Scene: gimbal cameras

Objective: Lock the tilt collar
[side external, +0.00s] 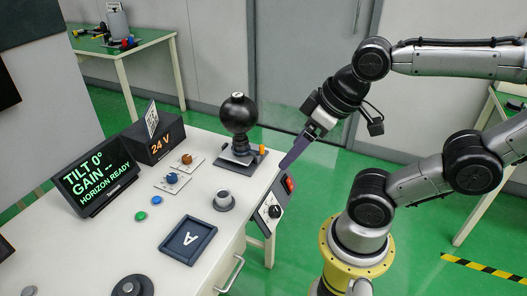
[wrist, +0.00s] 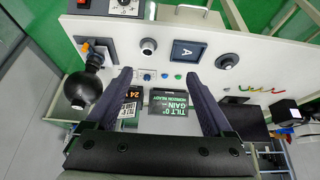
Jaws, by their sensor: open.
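A black ball-shaped camera head (side external: 238,113) stands on a small dark base (side external: 238,157) at the table's far edge, with a small orange part (side external: 262,149) beside it. The head (wrist: 82,91) and orange part (wrist: 85,46) also show at left in the wrist view. I cannot tell which part is the tilt collar. The display (side external: 92,177) reads "TILT 0°", "GAIN --" and "HORIZON READY". My gripper (side external: 284,165) is to the right of the head, apart from it, pointing down-left. In the wrist view my gripper (wrist: 159,75) is open and empty between dark fingers.
A black 24 V box (side external: 155,142) stands beside the display. Knobs on small plates (side external: 172,179), a grey knob (side external: 224,199) and a square "A" tile (side external: 188,240) are on the white table. A control panel with a red switch (side external: 289,184) hangs at the table's right edge, below my gripper.

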